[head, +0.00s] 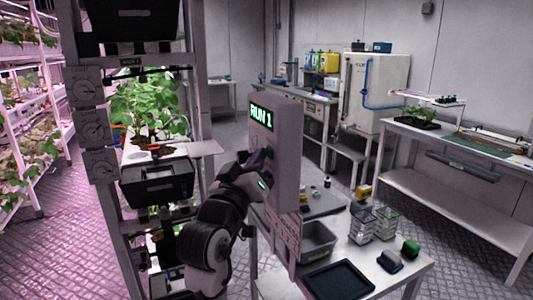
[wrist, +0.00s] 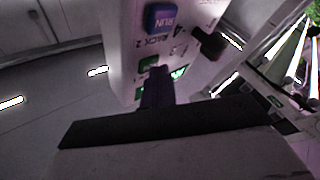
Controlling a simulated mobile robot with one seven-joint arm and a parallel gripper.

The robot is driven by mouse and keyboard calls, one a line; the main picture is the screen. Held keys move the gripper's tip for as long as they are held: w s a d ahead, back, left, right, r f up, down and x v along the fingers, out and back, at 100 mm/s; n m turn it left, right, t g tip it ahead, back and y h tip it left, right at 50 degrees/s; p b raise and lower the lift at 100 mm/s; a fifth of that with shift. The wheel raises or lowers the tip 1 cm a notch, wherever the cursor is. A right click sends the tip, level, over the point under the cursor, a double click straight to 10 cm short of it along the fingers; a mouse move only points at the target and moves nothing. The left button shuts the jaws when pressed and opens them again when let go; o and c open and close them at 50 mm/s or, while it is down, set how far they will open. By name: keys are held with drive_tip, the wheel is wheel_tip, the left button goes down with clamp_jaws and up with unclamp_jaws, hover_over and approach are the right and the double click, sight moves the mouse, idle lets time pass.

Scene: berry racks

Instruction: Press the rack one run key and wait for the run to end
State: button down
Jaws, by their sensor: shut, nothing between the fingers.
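A tall grey control box (head: 287,150) stands at the middle of the head view. Its lit green display (head: 262,112) reads RUN 1. My gripper (head: 262,160) is shut and empty, with its tips at the box's front face below the display. In the wrist view, the shut fingers (wrist: 157,82) reach the box face (wrist: 122,50) beside a lit green patch (wrist: 178,73). A blue key (wrist: 163,17) marked RUN shows there near the label RACK 2. The fingers hide part of the face, so I cannot tell if they touch a key.
A rack (head: 75,90) with leafy plants (head: 150,105) and dials stands at the left. A table (head: 395,270) with a black tray (head: 338,279), a grey bin (head: 318,240) and clear baskets is at the lower right.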

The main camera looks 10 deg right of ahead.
drive_tip(key=shift+s+a, duration=0.25)
drive_tip(key=shift+a, duration=0.5)
drive_tip(key=shift+a, duration=0.1)
drive_tip(key=shift+s+a, duration=0.25)
drive_tip(key=shift+a, duration=0.5)
drive_tip(key=shift+s+a, duration=0.3)
drive_tip(key=shift+a, duration=0.45)
drive_tip(key=shift+s+a, duration=0.25)
drive_tip(key=shift+a, duration=0.5)
